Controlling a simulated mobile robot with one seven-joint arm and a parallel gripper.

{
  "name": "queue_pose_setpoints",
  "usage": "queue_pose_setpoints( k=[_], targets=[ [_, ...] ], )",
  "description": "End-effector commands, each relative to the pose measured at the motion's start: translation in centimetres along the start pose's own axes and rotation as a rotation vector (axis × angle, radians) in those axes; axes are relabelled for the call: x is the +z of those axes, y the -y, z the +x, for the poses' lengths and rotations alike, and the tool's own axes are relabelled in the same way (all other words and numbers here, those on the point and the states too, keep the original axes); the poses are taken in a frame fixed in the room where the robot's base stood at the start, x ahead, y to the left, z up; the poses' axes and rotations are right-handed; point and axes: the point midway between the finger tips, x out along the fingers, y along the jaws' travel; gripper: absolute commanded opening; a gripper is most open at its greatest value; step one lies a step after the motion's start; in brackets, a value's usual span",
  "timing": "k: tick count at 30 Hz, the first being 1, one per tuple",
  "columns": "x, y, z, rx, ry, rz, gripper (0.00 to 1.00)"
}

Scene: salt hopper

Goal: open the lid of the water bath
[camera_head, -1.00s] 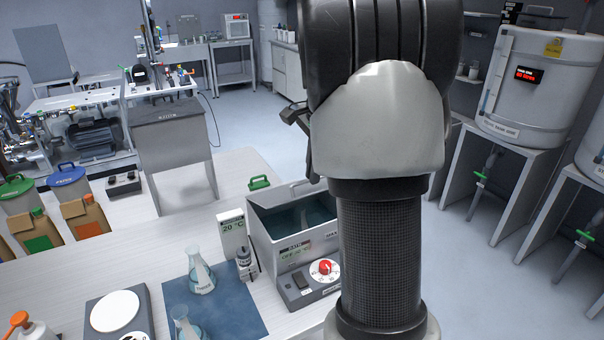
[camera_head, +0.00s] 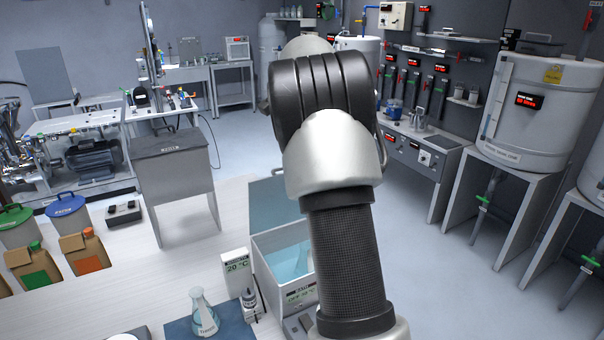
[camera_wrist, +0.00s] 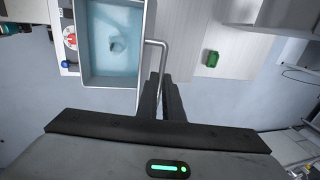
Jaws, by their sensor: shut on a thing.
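The water bath (camera_head: 268,280) is a grey box with blue water inside, on the bench left of my arm in the head view. It also shows at the top left of the wrist view (camera_wrist: 84,60), its top uncovered. Its lid (camera_head: 272,205) stands raised at the bath's back side, partly hidden by my arm. In the wrist view the lid's metal handle (camera_wrist: 156,43) runs down into my gripper (camera_wrist: 161,88), whose dark fingers are shut on it. My arm hides the gripper in the head view.
A green object (camera_wrist: 211,58) lies on the bench beyond the handle.

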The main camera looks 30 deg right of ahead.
Motion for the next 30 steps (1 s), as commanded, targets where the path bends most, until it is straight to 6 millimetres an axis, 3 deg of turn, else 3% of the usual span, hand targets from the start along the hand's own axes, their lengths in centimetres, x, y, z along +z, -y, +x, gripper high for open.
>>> queue_pose_setpoints(
  k=[1,12,30],
  targets=[
    [0.2,0.7,0.8,0.009,0.006,-0.002,0.0],
    [0.1,4.6,1.8,0.012,0.005,0.0,0.0],
    [0.1,5.5,2.1,0.013,0.005,0.002,0.0]
  ],
)
